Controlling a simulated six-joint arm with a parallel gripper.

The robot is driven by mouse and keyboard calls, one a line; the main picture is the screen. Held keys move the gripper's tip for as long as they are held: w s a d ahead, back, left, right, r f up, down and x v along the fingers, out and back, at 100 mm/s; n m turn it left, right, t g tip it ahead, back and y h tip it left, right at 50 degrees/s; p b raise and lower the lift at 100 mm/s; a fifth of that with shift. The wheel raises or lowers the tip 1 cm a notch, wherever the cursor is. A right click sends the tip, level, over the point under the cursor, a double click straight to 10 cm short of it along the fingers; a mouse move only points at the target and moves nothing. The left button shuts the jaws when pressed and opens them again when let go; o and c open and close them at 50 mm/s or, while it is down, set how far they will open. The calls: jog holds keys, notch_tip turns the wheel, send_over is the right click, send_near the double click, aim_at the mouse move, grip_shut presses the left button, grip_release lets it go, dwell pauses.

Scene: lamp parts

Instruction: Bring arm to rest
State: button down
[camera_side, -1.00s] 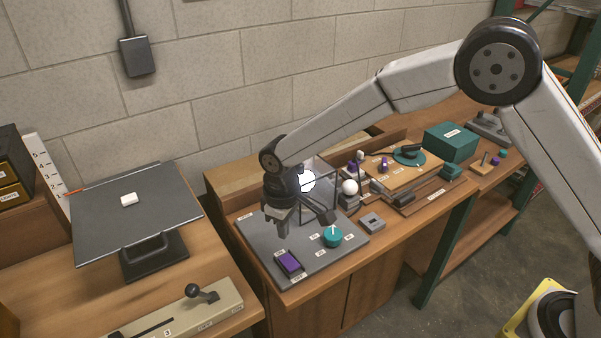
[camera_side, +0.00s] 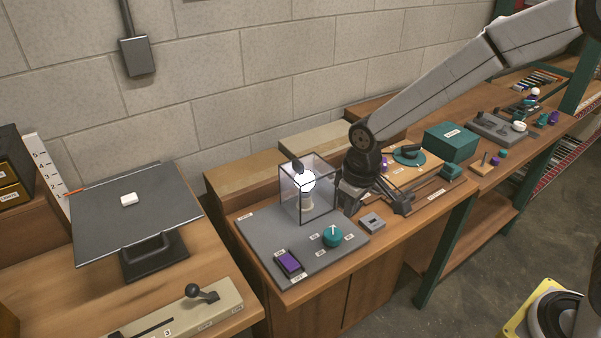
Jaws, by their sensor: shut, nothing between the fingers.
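My gripper (camera_side: 349,208) hangs pointing down just right of the clear box, in front of the wooden board of parts. Its jaws are shut and empty. A round white bulb (camera_side: 306,181) glows inside the clear box (camera_side: 318,207) on the grey panel (camera_side: 262,230). A teal knob (camera_side: 333,237) with a white arrow and a purple rocker switch (camera_side: 289,262) sit on the panel's front part. My gripper partly hides the wooden parts board (camera_side: 418,174).
A small grey block (camera_side: 371,223) lies close below my gripper. A teal box (camera_side: 451,141) stands at the right, with a grey tray (camera_side: 495,128) beyond it. On the left, a dark tilted plate (camera_side: 130,225) carries a white piece (camera_side: 129,199). A lever panel (camera_side: 180,312) lies in front.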

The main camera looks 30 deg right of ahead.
jog(key=s+d+r+m+t, duration=0.1)
jog(key=s+d+m, duration=0.2)
jog(key=s+d, duration=0.6)
jog(key=shift+s+d, duration=0.2)
jog(key=shift+s, duration=1.35)
